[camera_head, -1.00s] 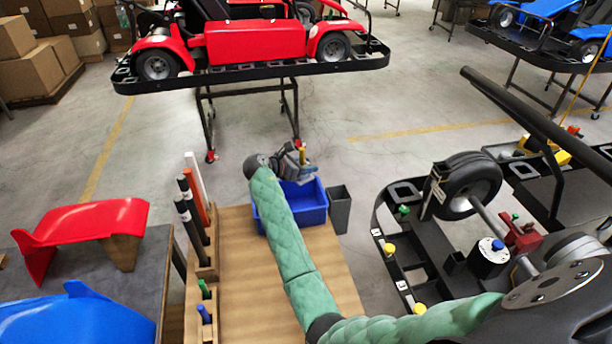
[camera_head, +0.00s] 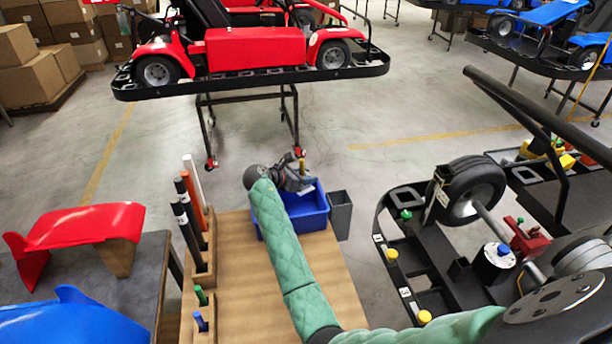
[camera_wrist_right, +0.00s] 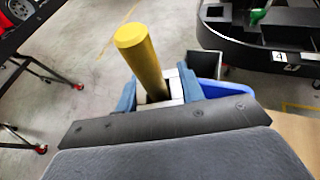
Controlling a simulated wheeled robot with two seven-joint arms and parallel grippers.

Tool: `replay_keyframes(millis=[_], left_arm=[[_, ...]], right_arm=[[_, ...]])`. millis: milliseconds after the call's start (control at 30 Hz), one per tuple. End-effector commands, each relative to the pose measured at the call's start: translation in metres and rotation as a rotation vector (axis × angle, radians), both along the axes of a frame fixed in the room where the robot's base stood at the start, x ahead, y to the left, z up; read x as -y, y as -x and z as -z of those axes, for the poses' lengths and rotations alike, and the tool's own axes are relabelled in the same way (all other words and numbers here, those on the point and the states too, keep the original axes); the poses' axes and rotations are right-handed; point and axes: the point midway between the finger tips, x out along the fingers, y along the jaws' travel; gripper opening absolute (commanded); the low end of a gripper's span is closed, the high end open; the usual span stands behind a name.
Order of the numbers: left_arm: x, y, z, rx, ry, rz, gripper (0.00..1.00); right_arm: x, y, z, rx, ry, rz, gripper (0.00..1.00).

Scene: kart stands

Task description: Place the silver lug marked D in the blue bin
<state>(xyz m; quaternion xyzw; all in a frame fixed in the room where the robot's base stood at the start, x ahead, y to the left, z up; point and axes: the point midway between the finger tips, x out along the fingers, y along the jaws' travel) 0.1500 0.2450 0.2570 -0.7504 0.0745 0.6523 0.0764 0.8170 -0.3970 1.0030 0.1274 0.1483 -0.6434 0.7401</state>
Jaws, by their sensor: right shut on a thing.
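My right gripper (camera_head: 302,178) is over the back part of the blue bin (camera_head: 303,211) at the end of the wooden table. No letter D can be read. The bin's blue wall (camera_wrist_right: 222,90) shows beside the fingers. My left gripper is out of view.
A dark grey bin (camera_head: 340,214) stands right of the blue bin. A wooden rack (camera_head: 204,265) with upright coloured rods is on the left. A black kart frame (camera_head: 398,275) with a wheel is at right. A red kart (camera_head: 255,48) stands on a raised stand behind.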

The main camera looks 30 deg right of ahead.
Motion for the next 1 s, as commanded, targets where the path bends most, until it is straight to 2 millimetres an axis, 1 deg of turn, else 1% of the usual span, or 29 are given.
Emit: replay_keyframes(millis=[200, 633, 667, 733, 767, 1000], left_arm=[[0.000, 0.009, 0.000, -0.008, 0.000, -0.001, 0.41], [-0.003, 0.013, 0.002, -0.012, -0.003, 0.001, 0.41], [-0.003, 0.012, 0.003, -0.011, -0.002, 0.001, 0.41], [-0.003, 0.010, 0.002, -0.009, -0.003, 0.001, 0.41], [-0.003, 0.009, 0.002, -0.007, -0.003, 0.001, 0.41], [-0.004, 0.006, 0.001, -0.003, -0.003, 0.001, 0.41]], right_arm=[[0.000, 0.000, 0.002, 0.001, 0.001, 0.000, 0.02], [0.000, 0.000, 0.008, 0.001, 0.001, -0.001, 0.02], [0.000, 0.000, 0.009, 0.000, 0.000, 0.000, 0.42], [0.000, 0.000, 0.009, 0.000, 0.000, 0.000, 0.56], [0.000, 0.000, 0.009, 0.001, 0.000, 0.000, 0.60], [0.000, 0.000, 0.009, 0.001, 0.000, 0.000, 0.60]])
